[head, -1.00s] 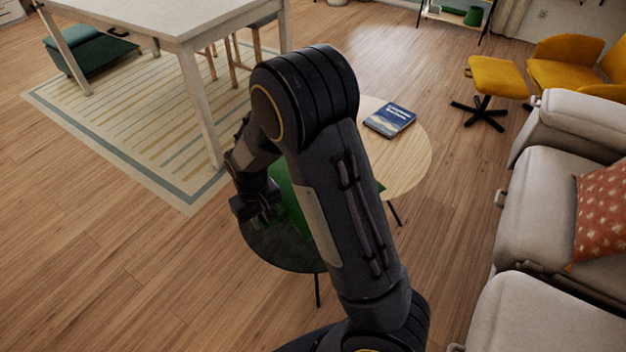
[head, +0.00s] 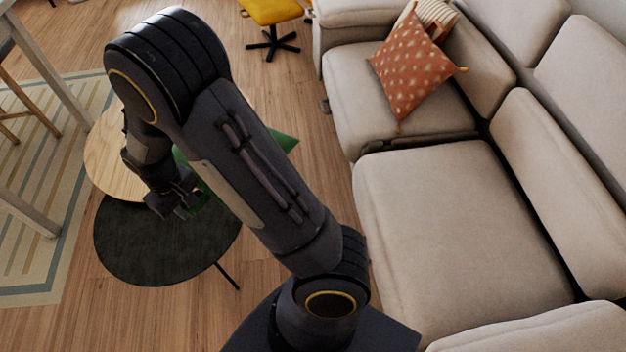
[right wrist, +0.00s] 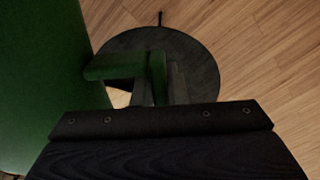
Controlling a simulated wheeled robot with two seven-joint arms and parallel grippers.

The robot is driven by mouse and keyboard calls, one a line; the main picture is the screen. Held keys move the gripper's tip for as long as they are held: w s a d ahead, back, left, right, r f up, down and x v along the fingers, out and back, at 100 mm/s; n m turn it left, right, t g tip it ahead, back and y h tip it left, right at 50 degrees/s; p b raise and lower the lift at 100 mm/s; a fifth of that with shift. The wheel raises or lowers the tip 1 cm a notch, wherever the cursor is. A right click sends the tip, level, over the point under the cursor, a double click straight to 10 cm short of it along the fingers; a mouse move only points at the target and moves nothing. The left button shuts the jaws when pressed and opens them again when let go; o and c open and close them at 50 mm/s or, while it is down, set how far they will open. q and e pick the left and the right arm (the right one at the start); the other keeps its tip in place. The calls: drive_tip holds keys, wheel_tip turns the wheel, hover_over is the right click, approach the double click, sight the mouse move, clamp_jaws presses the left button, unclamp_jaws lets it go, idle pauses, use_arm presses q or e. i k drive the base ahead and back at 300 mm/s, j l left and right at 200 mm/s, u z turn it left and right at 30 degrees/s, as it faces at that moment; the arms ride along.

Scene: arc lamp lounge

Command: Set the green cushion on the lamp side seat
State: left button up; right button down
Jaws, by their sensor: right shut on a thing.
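The green cushion (head: 284,143) is mostly hidden behind my right arm in the head view. In the right wrist view the green cushion (right wrist: 38,75) fills the left side. My right gripper (head: 182,204) is shut on it and holds it above the round tables; the fingers (right wrist: 150,82) also show in the right wrist view. The grey sofa has a bare near seat (head: 450,225) and a far seat (head: 370,100). No lamp shows, so I cannot tell which seat is the lamp side. My left gripper is out of view.
A black round table (head: 150,245) and a wooden round table (head: 108,160) stand left of the sofa. An orange patterned pillow (head: 410,72) and a striped pillow (head: 437,15) lie on the far seat.

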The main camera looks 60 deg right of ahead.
sight(433, 222)
drive_tip(key=l+z, duration=0.1)
drive_tip(key=z, duration=0.35)
drive_tip(key=i+l+z, duration=0.1)
drive_tip(key=z, duration=0.35)
drive_tip(key=i+z, duration=0.1)
drive_tip(key=z, duration=0.35)
drive_tip(key=i+z, duration=0.1)
drive_tip(key=z, duration=0.3)
drive_tip(key=i+z, duration=0.1)
drive_tip(key=z, duration=0.35)
